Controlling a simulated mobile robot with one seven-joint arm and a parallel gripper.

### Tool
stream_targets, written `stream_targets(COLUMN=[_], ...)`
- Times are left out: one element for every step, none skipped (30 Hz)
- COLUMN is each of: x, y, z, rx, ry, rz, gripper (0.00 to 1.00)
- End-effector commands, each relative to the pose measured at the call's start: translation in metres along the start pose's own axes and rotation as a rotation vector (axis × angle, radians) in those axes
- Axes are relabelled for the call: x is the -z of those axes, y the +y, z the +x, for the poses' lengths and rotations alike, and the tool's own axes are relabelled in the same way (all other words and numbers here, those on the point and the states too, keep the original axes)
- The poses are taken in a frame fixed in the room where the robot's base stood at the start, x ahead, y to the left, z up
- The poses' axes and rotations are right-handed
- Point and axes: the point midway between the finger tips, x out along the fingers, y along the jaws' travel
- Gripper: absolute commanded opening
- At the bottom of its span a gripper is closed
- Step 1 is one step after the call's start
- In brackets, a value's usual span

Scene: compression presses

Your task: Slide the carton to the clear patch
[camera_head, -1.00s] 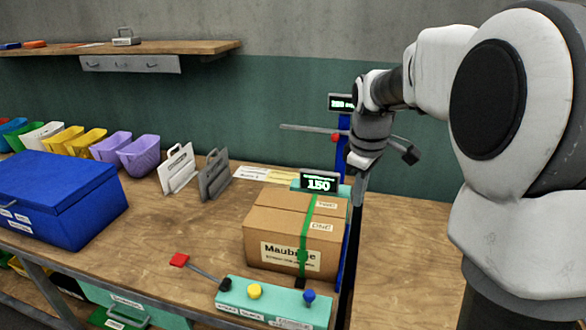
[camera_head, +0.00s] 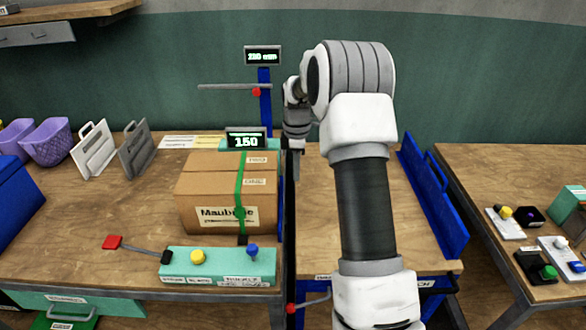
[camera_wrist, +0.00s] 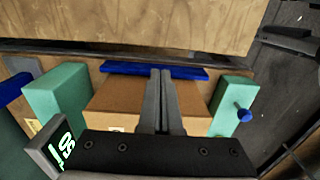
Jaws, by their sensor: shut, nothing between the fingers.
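The brown carton (camera_head: 210,196) with a green strap and a "Maubeuge"-like label sits upright on the left worktable, between a teal block with a 150 display (camera_head: 246,140) behind and a teal control block (camera_head: 217,262) in front. A blue upright plate (camera_head: 280,222) stands along its right side. My gripper (camera_head: 296,178) is shut and empty, pointing down near the carton's back right corner. In the wrist view the closed fingers (camera_wrist: 161,76) overlap the carton (camera_wrist: 115,100); contact cannot be told. The bare wood right of the carton (camera_head: 312,215) is partly hidden by my arm.
A dark gap runs beside the carton, between the worktops. A long blue rail (camera_head: 432,200) edges the middle worktop. A red-knobbed lever (camera_head: 112,242) sticks out left of the control block. Grey (camera_head: 137,155) and white holders stand left. Small devices lie on the right table (camera_head: 480,175).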

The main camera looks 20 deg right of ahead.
Motion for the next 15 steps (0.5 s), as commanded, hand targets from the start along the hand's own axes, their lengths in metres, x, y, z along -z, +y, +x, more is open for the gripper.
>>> stream_targets(x=[0.000,0.000,0.000,0.000,0.000,0.000,0.000,0.000,0.000,0.009,0.015,0.021,0.024,0.027,0.031], y=[-0.001,-0.001,-0.001,-0.001,-0.001,-0.001,-0.001,-0.001,-0.001,0.000,0.000,-0.001,-0.001,0.000,0.000], z=[0.014,0.020,0.029,0.036,0.043,0.051,0.057,0.063,0.070,0.066,0.065,0.065,0.065,0.065,0.065], rx=[0.005,0.005,0.005,0.005,0.005,0.004,0.005,0.004,0.004,0.000,0.000,0.000,0.000,0.000,0.000], ry=[-0.001,-0.001,-0.001,-0.001,-0.001,-0.001,-0.001,-0.001,-0.001,0.001,0.001,0.001,0.000,0.000,0.000], rz=[0.000,0.000,0.000,0.000,0.000,0.000,0.000,0.000,0.000,-0.004,-0.003,-0.003,-0.002,-0.002,-0.001], gripper=[0.00,0.00,0.00,0.00,0.00,0.00,0.00,0.00,0.00,0.00,0.00,0.00,0.00,0.00,0.00])
